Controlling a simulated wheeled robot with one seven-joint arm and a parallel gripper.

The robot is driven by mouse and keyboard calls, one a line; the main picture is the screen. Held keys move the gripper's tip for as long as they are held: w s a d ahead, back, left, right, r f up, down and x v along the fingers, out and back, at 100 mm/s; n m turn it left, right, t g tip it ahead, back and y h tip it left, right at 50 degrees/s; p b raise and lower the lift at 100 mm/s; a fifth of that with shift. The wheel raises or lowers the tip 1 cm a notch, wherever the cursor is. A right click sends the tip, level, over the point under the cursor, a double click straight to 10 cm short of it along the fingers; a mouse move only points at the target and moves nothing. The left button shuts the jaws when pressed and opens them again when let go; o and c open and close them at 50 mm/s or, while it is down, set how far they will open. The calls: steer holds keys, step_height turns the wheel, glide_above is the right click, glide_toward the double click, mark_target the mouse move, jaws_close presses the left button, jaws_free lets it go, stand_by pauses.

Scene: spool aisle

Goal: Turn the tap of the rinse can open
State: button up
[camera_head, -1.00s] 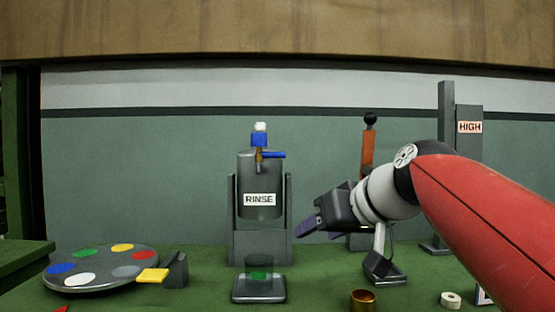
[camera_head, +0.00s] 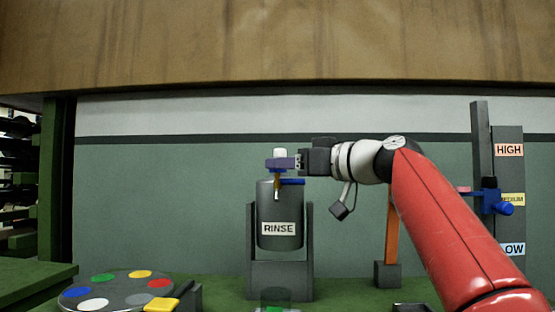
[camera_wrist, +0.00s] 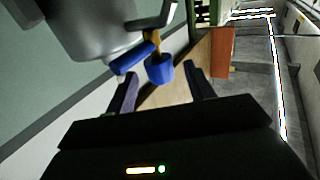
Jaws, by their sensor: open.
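The grey rinse can (camera_head: 280,212) with its RINSE label stands in a grey stand (camera_head: 281,280) near the middle of the head view. Its tap has a brass body (camera_head: 277,188) and a blue lever (camera_head: 292,182) pointing right. My gripper (camera_head: 280,163) is level with the can's top, just above the lever, and hides part of the blue and white top. In the wrist view the can (camera_wrist: 95,25) is at upper left. The blue lever (camera_wrist: 134,58) and a blue cap (camera_wrist: 160,69) lie beyond my spread, empty fingers (camera_wrist: 160,90); I see no clear contact.
A round tray (camera_head: 125,289) with coloured discs lies at left, with a yellow tab (camera_head: 162,304) beside it. A clear cup (camera_head: 276,298) stands below the can. An orange post (camera_head: 393,238) and a HIGH/MEDIUM/LOW gauge (camera_head: 508,195) stand at right.

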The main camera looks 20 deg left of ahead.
steer(key=shift+p+x, duration=0.4)
steer(key=shift+x, duration=1.1)
steer(key=c, duration=1)
steer(key=shift+o, duration=0.2)
